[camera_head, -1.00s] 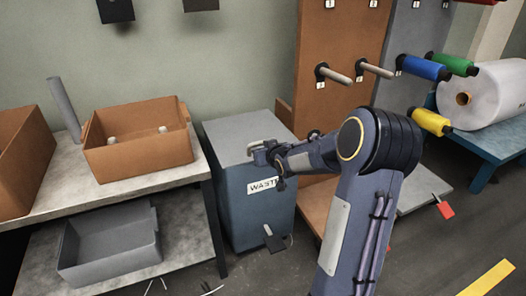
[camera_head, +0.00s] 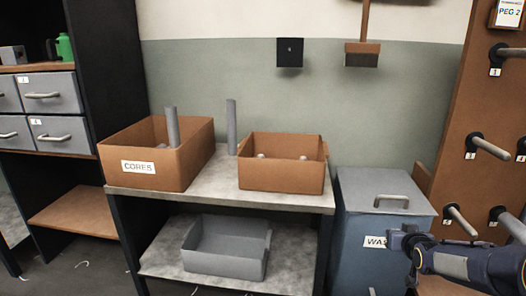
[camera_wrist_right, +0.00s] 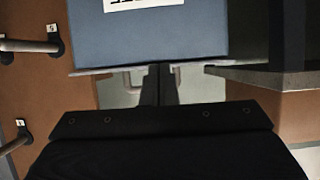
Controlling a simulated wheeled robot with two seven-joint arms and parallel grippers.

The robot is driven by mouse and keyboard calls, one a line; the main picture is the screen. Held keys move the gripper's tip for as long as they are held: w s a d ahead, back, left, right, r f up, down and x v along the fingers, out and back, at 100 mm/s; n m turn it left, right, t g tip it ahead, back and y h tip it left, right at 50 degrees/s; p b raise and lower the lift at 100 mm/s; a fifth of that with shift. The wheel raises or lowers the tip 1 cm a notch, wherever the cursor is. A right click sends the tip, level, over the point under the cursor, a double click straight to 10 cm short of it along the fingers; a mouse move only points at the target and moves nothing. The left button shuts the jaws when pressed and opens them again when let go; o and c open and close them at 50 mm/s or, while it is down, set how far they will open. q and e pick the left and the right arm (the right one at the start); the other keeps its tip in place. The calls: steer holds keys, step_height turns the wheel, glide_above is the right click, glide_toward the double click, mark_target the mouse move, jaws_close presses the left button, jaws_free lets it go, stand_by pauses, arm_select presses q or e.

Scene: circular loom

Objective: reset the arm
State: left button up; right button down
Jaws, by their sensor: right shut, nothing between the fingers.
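My right arm comes in at the lower right of the head view. Its gripper (camera_head: 401,240) is in front of the blue waste bin (camera_head: 354,258), near the bin's label. In the right wrist view the gripper's two dark fingers (camera_wrist_right: 160,86) are together with nothing between them. The bin's blue face (camera_wrist_right: 205,38) fills the top of that view, with part of a white label. My left gripper is in neither view.
A table (camera_head: 222,188) holds an orange CORES box (camera_head: 185,170), a second orange box (camera_head: 281,182) and a grey upright tube (camera_head: 231,126). A grey tray (camera_head: 225,265) sits on the lower shelf. A brown peg panel (camera_head: 470,120) stands at right.

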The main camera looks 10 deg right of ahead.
steer(key=s+a+r+g+y, duration=0.1)
steer(key=s+a+r+y, duration=0.15)
steer(key=s+a, duration=0.45)
steer(key=s+a+r+g+y, duration=0.1)
steer(key=s+a+r, duration=0.2)
steer(key=s+a, duration=0.35)
steer(key=s+a+f+n+g+y+p, duration=0.1)
steer(key=s+a+g+y, duration=0.1)
steer(key=s+a, duration=0.6)
steer(key=s+a+f+n+g+y, duration=0.1)
steer(key=s+a+f+g+y, duration=0.1)
steer(key=s+a, duration=0.6)
step_height(320, 180, up, 38)
steer(key=s+d+p, duration=0.2)
steer(key=p, duration=3.6)
steer(key=shift+s+r, duration=0.15)
steer(key=shift+s, duration=0.1)
